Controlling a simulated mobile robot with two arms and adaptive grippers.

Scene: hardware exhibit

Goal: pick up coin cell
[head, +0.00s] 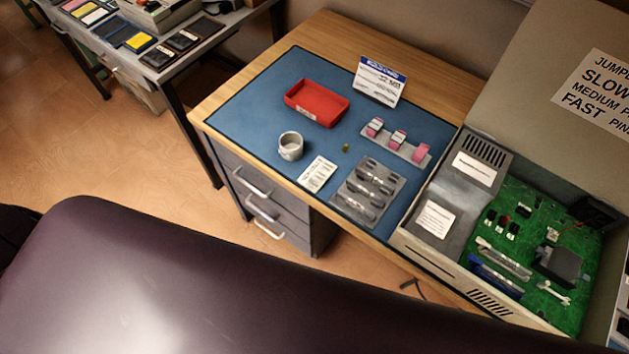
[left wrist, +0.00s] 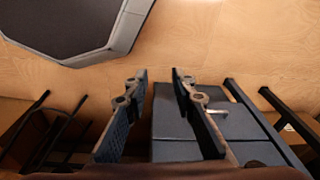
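No coin cell can be made out for certain. A tiny yellowish object (head: 345,147) lies on the blue mat (head: 255,110), between the white cup and the pink-clipped strip; it is too small to identify. My left gripper (left wrist: 158,75) shows in the left wrist view with its two fingers apart and nothing between them. It is not seen in the head view, so its distance from the mat cannot be told. My right gripper is in neither view.
The mat holds a red tray (head: 318,118), white cup (head: 290,146), label card (head: 317,174), blister pack (head: 368,192), pink-clipped strip (head: 408,149) and sign (head: 380,82). An open case with a green board (head: 517,237) stands at right. My dark purple body part blocks the foreground.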

